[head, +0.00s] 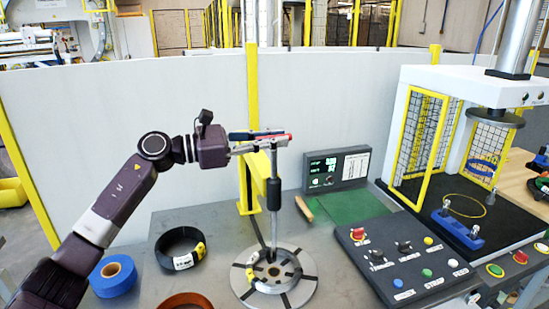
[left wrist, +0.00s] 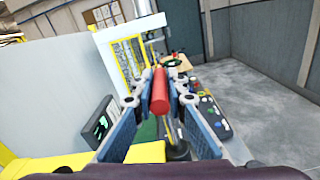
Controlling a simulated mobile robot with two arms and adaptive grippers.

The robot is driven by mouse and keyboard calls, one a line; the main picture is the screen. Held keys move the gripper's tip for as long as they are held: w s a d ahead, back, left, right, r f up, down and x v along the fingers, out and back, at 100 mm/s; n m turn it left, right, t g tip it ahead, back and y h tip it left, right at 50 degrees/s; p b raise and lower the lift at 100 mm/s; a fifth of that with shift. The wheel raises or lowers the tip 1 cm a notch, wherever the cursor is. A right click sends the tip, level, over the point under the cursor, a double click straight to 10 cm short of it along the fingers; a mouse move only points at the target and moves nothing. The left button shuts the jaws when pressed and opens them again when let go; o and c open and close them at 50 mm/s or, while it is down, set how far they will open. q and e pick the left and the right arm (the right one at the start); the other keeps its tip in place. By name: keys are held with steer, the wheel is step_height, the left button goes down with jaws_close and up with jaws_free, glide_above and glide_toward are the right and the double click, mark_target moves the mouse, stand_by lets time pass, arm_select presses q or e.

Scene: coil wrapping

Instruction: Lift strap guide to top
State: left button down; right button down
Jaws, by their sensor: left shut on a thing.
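The strap guide looks to be the bar with a red end (head: 277,138) at the top of a thin upright post (head: 273,160). My left gripper (head: 283,142) comes in from the left at the post's top and is shut on this red bar. The post carries a black sleeve (head: 274,194) and rises from a round slotted metal base (head: 290,292) on the table. My right gripper is not in view.
A black coil (head: 169,246) and a blue tape roll (head: 113,276) lie left of the base on the grey table (head: 225,228). A control panel (head: 400,262), a small screen (head: 336,168) and a caged press (head: 440,88) stand to the right. A white partition (head: 120,100) closes the back.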

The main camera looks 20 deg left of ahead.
arm_select(q)
step_height(320, 180, up, 15)
steer(key=p, duration=0.4)
steer(key=shift+f+p, duration=0.15)
steer(key=shift+p, duration=0.2)
steer(key=shift+a, duration=0.1)
steer(key=c, duration=2.2)
jaws_free()
steer(key=shift+o, duration=1.3)
steer(key=shift+f, duration=0.1)
steer(key=v, duration=1.2)
